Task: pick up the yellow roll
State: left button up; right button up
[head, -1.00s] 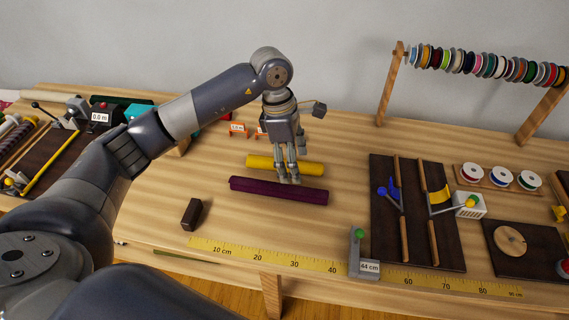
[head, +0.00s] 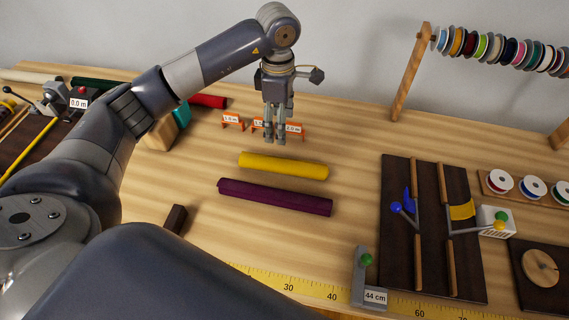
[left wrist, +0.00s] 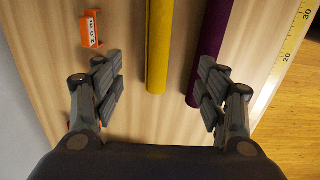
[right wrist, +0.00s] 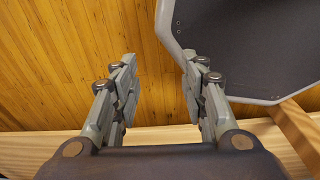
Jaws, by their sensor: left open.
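The yellow roll (head: 284,166) lies on the wooden table, just behind the purple roll (head: 275,197) and roughly parallel to it. My left gripper (head: 274,140) is open and empty, pointing down above the table, beside the yellow roll's far side in the head view. In the left wrist view the yellow roll (left wrist: 158,50) runs between my left fingers (left wrist: 158,92), beyond the fingertips, and the purple roll (left wrist: 207,50) is near the right finger. My right gripper (right wrist: 157,85) is open and empty in the right wrist view, over the wooden floor; it is not in the head view.
Orange label stands (head: 292,129) are close behind my left gripper. A small dark block (head: 176,219) lies at the left front. A yellow ruler (head: 310,289) with a 44 cm stop (head: 361,276) runs along the front edge. A dark board (head: 397,265) lies to the right.

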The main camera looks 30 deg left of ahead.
pick_arm(q)
jog(key=b, duration=0.5)
send_near(279, 160)
jog(key=shift+d, duration=0.2)
jog(key=shift+f, duration=0.4)
notch_tip(279, 160, down, 4)
jog(key=shift+r+p, duration=0.2)
jog(key=shift+p, duration=0.4)
notch_tip(279, 160, down, 6)
jog(key=shift+a+r+p, duration=0.15)
jog(key=shift+r+p, duration=0.05)
jog(key=shift+p, duration=0.75)
jog(key=shift+f, duration=0.3)
jog(key=c, duration=1.2)
pick_arm(e)
jog(key=f, duration=0.2)
jog(key=shift+s+d+f, duration=0.2)
jog(key=shift+s+f, duration=0.1)
jog(key=shift+f, duration=0.05)
